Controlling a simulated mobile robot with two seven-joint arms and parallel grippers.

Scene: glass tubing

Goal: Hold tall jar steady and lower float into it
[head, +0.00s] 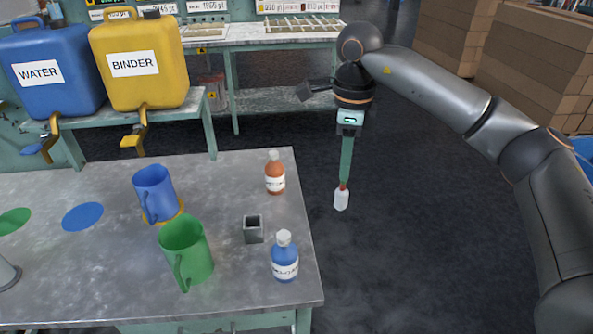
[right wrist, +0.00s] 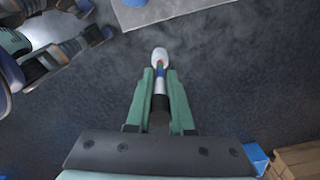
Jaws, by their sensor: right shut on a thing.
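My right gripper (head: 345,178) points straight down and is shut on the float. The float's white bulb (head: 341,200) hangs below the fingertips, beyond the table's right edge, with the dark floor behind it. I cannot make out a tall jar in either view. A grey object (head: 6,274) at the left edge is cut off, so I cannot tell what it is. My left gripper is not seen in the head view.
The grey table (head: 110,268) carries a blue mug (head: 154,193), a green mug (head: 186,250), a small square grey holder (head: 253,229), an orange-brown bottle (head: 275,178) and a blue bottle (head: 284,260). Blue (head: 45,70) and yellow (head: 140,65) canisters stand behind.

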